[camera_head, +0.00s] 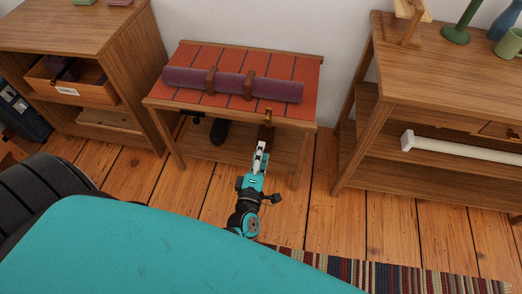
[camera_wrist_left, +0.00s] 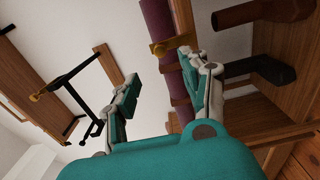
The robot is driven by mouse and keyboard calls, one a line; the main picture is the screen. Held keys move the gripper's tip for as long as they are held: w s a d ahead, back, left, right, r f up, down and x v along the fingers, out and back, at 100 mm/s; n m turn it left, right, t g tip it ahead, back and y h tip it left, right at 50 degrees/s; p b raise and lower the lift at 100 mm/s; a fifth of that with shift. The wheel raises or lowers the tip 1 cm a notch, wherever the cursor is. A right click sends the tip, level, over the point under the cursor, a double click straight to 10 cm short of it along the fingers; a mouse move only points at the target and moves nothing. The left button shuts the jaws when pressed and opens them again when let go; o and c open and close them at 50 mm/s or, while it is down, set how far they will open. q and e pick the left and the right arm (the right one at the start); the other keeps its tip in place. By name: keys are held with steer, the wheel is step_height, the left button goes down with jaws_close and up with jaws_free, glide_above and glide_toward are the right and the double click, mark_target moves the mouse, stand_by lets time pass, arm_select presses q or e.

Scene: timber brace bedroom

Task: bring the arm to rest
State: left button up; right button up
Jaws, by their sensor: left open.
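My left gripper (camera_head: 261,152) is in front of the low bench's front edge, pointing toward the bench. In the left wrist view its two fingers (camera_wrist_left: 166,88) stand wide apart with nothing between them. The bench (camera_head: 160,100) has an orange-red striped top. A purple roll (camera_head: 228,85) with two brown straps lies along it; it also shows in the left wrist view (camera_wrist_left: 158,20). A small brass piece (camera_head: 268,115) shows at the bench's front edge, just beyond the fingertips. My right gripper is not in view.
Dark objects (camera_head: 219,132) sit on the bench's lower shelf. A wooden cabinet (camera_head: 90,30) stands left and a shelf table (camera_head: 385,60) right, with a pale tube (camera_head: 460,145) sticking out. Wooden floor (camera_head: 310,215) is clear nearby; a striped rug (camera_head: 400,280) lies at the front.

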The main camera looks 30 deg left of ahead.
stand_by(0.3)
